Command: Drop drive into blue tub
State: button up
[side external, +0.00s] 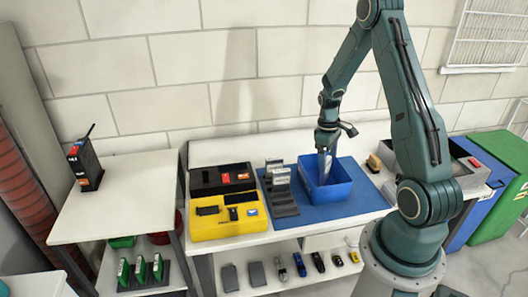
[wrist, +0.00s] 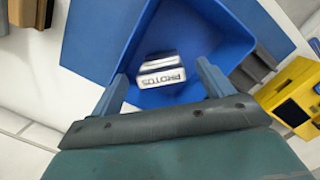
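The drive (wrist: 160,73), a silver-white block with a "PROTOS" label, shows within the blue tub's outline in the wrist view. The blue tub (side external: 343,188) stands on a blue mat; its wall also shows in the wrist view (wrist: 215,22). My gripper (wrist: 163,85) is open above the tub, its two fingers spread with clear gaps on both sides of the drive. In the side view my gripper (side external: 326,150) points down at the tub, with a pale, upright shape just below it. Whether the drive rests on the tub floor cannot be told.
A dark rack (side external: 284,208) with silver drives stands left of the tub. Further left are a yellow case (side external: 225,226) and a black case (side external: 205,187). A grey bin (side external: 466,158) is to the right. The side table's front is clear.

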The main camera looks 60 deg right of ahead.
jog(key=shift+r, duration=0.1)
notch_tip(320, 180, up, 14)
jog(key=w, duration=0.1)
jog(key=shift+w+f, duration=0.2)
jog(key=shift+w, duration=0.15)
dwell(0.4)
dwell(0.4)
